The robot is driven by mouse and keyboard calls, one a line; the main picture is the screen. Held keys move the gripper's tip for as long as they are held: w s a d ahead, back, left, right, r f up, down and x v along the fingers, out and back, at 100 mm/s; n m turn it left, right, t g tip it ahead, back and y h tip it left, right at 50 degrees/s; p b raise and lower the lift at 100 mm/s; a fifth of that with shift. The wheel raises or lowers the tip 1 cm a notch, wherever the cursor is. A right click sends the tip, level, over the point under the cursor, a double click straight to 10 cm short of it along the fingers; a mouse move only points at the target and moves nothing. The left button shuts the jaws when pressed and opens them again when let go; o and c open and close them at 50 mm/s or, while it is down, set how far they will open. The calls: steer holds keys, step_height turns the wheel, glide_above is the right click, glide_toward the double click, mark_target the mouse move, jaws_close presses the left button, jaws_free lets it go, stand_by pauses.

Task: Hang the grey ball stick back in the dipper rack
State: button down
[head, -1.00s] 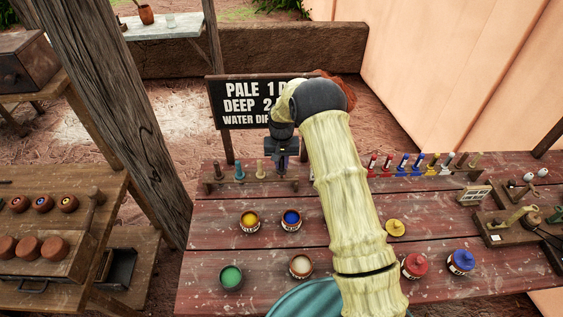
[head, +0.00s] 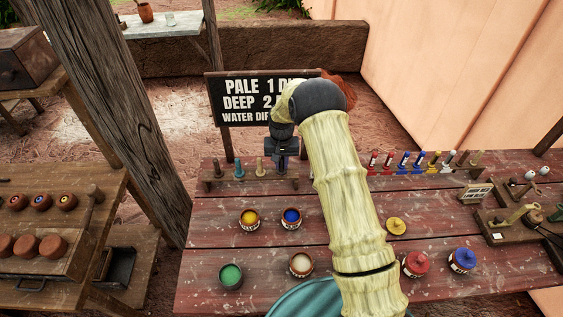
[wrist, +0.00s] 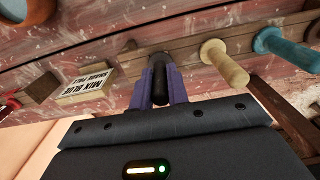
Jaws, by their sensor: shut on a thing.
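The dipper rack (head: 211,186) is a low wooden bar at the back left of the table, with a dark stick (head: 216,167), a blue-teal stick (head: 239,168) and a beige stick (head: 260,167) upright in it. My gripper (head: 281,160) is at the rack's right end, beside the beige stick. In the wrist view my gripper (wrist: 159,92) is shut on a dark grey handle, the grey ball stick (wrist: 160,73). The beige stick (wrist: 224,63) and the blue-teal stick (wrist: 287,50) stand to its right. The held stick's lower end and any ball are hidden.
A sign (head: 240,100) stands behind the rack. Open pots of yellow (head: 249,219), blue (head: 291,218), green (head: 231,276) and white (head: 301,265) stand in front. A small label block (wrist: 86,84) shows in the wrist view.

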steer(key=shift+f, duration=0.15)
steer(key=c, duration=0.8)
jaws_free()
steer(key=shift+r+p, duration=2)
steer(key=shift+r, duration=1.8)
